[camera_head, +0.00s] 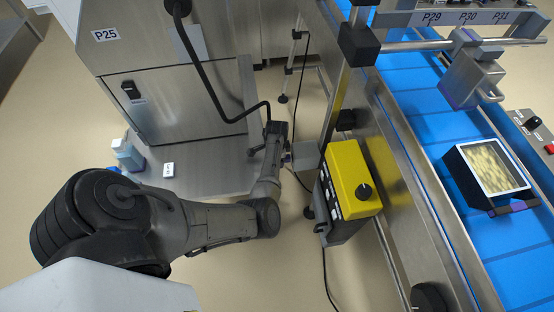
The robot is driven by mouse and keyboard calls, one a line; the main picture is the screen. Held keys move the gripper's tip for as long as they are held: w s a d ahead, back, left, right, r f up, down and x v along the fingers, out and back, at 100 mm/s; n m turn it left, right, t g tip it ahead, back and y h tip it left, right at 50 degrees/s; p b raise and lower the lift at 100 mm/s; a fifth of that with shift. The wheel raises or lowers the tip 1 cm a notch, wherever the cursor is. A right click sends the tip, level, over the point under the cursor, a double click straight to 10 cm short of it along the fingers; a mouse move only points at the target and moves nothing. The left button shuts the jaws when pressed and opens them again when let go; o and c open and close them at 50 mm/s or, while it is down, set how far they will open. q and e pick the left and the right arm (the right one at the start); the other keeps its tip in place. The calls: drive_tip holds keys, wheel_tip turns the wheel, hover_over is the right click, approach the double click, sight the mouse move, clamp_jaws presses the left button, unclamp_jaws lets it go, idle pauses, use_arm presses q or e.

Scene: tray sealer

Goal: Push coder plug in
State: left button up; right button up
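My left arm reaches in from the lower left, and its gripper (286,157) is at the left side of a small grey box (306,155). The fingers are small and dark here, so I cannot tell whether they are open or shut. I cannot make out the coder plug; it may be hidden by the gripper or wrist. A black cable (212,92) runs from the top of the steel cabinet down to behind my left wrist. The grey box adjoins a yellow-topped unit (352,172) with a black knob. My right gripper is not in view.
The steel cabinet (165,105) labelled P25 stands at the upper left on a base plate, with a blue-white bottle (127,153) and a small white block (169,170). The blue conveyor (440,128) carries a filled tray (478,204) at the right. A thin cable lies on the floor.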

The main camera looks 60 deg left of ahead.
use_arm(q)
drive_tip(key=shift+f, duration=0.35)
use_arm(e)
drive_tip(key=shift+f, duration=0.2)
use_arm(q)
drive_tip(key=shift+c, duration=0.4)
